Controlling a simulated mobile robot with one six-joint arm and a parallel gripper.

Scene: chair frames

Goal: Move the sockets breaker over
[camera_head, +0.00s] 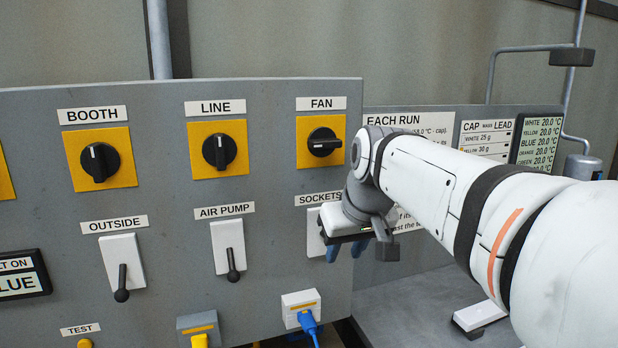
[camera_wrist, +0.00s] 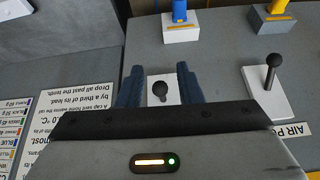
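The sockets breaker is a white plate (camera_head: 314,240) under the SOCKETS label (camera_head: 318,199) on the grey panel. My arm hides most of it in the head view. In the wrist view its black-knobbed lever (camera_wrist: 160,91) sits between the two blue fingers of my gripper (camera_wrist: 160,84). Gaps show between the knob and both fingers, so the gripper is open around it. In the head view my gripper (camera_head: 345,252) is at the breaker plate, with its fingertips just below my wrist. Whether the lever is up or down is hard to tell.
The AIR PUMP breaker (camera_head: 228,248) and OUTSIDE breaker (camera_head: 122,262) are to the left, levers down. Above are BOOTH, LINE and FAN (camera_head: 321,141) rotary switches. Below is a white socket with a blue plug (camera_head: 309,322); a yellow plug (camera_head: 200,340) is left of it.

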